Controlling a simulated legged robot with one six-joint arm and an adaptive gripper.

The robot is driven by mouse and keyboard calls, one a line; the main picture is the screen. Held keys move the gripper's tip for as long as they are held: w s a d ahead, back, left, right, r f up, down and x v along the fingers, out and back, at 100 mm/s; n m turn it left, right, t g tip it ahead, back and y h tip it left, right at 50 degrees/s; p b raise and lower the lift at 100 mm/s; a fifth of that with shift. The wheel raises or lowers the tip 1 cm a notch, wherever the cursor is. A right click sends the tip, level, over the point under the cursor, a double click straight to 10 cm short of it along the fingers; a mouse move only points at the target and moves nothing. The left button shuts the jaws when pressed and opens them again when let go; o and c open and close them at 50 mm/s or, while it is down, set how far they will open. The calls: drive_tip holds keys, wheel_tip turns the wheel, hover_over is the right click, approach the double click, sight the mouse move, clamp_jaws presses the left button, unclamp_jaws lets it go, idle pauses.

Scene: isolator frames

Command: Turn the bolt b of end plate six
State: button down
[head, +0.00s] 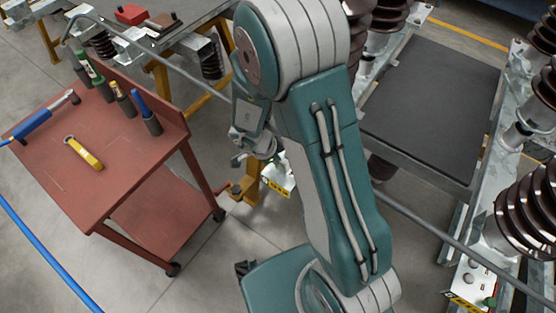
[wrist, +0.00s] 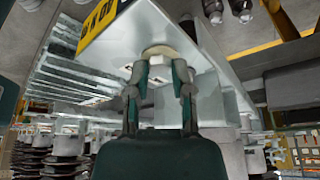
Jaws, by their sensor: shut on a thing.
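In the wrist view a pale round bolt head (wrist: 158,51) sits on the face of a grey metal end plate (wrist: 205,58). My gripper (wrist: 160,72) has its two fingers on either side of this bolt and is shut on it. The plate carries a yellow label (wrist: 98,30) whose marking I cannot read surely. I cannot tell the plate's number or the bolt's letter. In the head view an end plate with a yellow label (head: 281,180) shows beside my arm, which hides much of that area.
A red cart (head: 75,125) with a yellow tool (head: 84,153), a blue-handled tool (head: 33,125) and several upright tools stands at the left. Brown ribbed insulators (head: 530,205) and a dark flat panel (head: 430,110) are at the right. A long grey bar (head: 420,223) crosses behind my arm.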

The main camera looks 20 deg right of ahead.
drive_tip(key=shift+n, duration=0.4)
drive_tip(key=n+t, duration=0.1)
drive_tip(key=n, duration=0.2)
drive_tip(key=n+t, duration=0.1)
drive_tip(key=n, duration=0.1)
drive_tip(key=shift+s+n+y, duration=0.15)
drive_tip(key=shift+n+y, duration=0.25)
drive_tip(key=n+t+y, duration=0.1)
drive_tip(key=n, duration=0.2)
drive_tip(key=n+t, duration=0.1)
drive_tip(key=n, duration=0.2)
drive_tip(key=shift+s+d+y, duration=0.1)
drive_tip(key=shift+d+y, duration=0.05)
drive_tip(key=shift+y, duration=0.25)
drive_tip(key=shift+d+n+t+y, duration=0.15)
drive_tip(key=shift+n+y, duration=0.45)
drive_tip(key=shift+n, duration=1)
drive_tip(key=shift+d+n+t+y, duration=0.15)
drive_tip(key=shift+n+y, duration=0.45)
drive_tip(key=shift+n, duration=1)
drive_tip(key=shift+n+y, duration=0.9)
drive_tip(key=shift+n, duration=1.7)
drive_tip(key=shift+n+g, duration=0.4)
drive_tip(key=shift+c, duration=2.4)
unclamp_jaws()
